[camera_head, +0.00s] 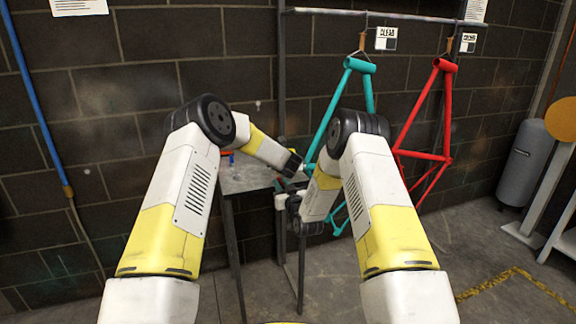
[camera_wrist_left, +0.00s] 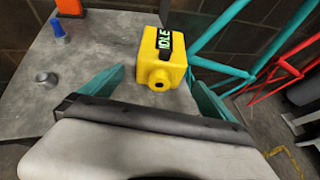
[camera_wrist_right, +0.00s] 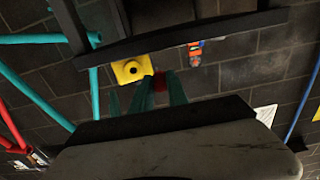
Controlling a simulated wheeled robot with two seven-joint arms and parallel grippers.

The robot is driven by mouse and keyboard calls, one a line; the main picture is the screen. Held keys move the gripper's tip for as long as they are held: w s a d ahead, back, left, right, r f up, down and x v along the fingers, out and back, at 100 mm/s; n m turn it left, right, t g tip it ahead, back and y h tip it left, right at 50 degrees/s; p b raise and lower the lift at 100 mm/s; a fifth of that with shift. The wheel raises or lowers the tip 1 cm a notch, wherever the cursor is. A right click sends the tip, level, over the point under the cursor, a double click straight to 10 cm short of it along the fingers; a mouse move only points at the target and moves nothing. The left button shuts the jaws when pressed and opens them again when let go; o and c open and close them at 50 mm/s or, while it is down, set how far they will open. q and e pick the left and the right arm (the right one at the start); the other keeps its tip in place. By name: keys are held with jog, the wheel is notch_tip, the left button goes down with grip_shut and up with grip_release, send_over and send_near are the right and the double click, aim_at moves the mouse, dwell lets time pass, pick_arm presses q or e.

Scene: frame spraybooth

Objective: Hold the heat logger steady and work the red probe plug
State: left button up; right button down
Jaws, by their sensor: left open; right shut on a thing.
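The heat logger (camera_wrist_left: 160,62) is a yellow box with a dark display reading IDLE and a round yellow socket (camera_wrist_left: 159,78) with a dark hole. My left gripper (camera_wrist_left: 156,78) is open, its teal fingers apart on either side of the logger's near end. The logger also shows in the right wrist view (camera_wrist_right: 132,69), with nothing in its socket. My right gripper (camera_wrist_right: 160,84) is shut on the red probe plug (camera_wrist_right: 159,82), which looks apart from the socket; the exact gap cannot be told. In the head view my arms hide the logger.
The logger is at the grey metal table (camera_head: 240,180). A blue item (camera_wrist_left: 57,27), a grey metal knob (camera_wrist_left: 46,79) and an orange object (camera_wrist_left: 70,6) are on it. Teal (camera_head: 332,110) and red (camera_head: 428,120) bike frames hang close to the right. A grey tank (camera_head: 525,160) stands farther right.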

pick_arm(q)
jog(key=shift+s+d+r+n+t+y, duration=0.2)
jog(key=shift+s+d+n+t+y, duration=0.15)
jog(key=shift+s, duration=0.25)
jog(key=x, duration=1.1)
jog(key=shift+w+a+f, duration=0.1)
jog(key=shift+w, duration=0.25)
jog(key=c, duration=1.7)
jog(key=o, duration=1.7)
jog(key=shift+s, duration=0.1)
jog(key=v, duration=1.1)
jog(key=shift+s+r, duration=0.2)
jog(key=shift+s, duration=0.15)
